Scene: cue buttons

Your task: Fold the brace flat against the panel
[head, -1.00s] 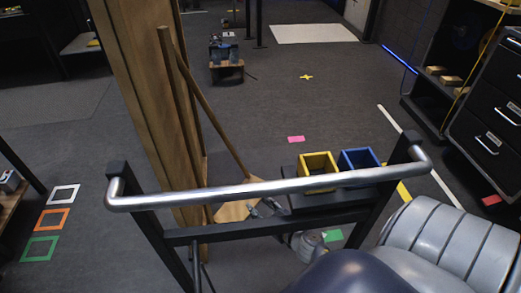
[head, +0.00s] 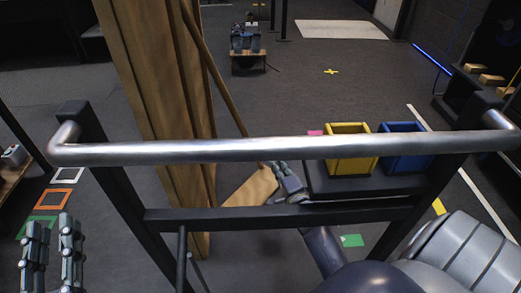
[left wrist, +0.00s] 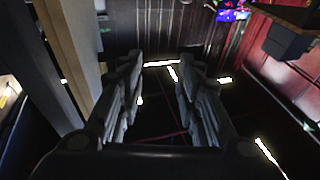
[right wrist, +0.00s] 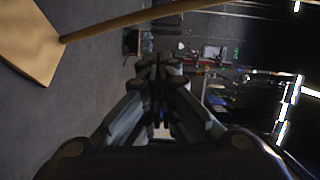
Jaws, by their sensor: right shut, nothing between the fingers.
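The wooden panel (head: 140,90) stands upright left of centre in the head view. The brace, a thin wooden rod (head: 216,75), slants away from it, down to the right, to a flat wooden piece (head: 250,193). In the right wrist view the rod (right wrist: 130,22) meets that flat piece (right wrist: 28,40) at upper left. My right gripper (head: 277,170) is beside the flat piece; contact is unclear. It is shut and empty in its wrist view (right wrist: 160,62). My left gripper (head: 52,222) is open and empty at lower left, away from the brace; its wrist view shows fingers apart (left wrist: 158,72).
A silver bar (head: 280,148) on a dark frame crosses in front of the panel. A yellow bin (head: 350,165) and a blue bin (head: 404,162) stand behind it at right. Coloured squares (head: 52,197) mark the floor at left. Floor beyond the panel is mostly clear.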

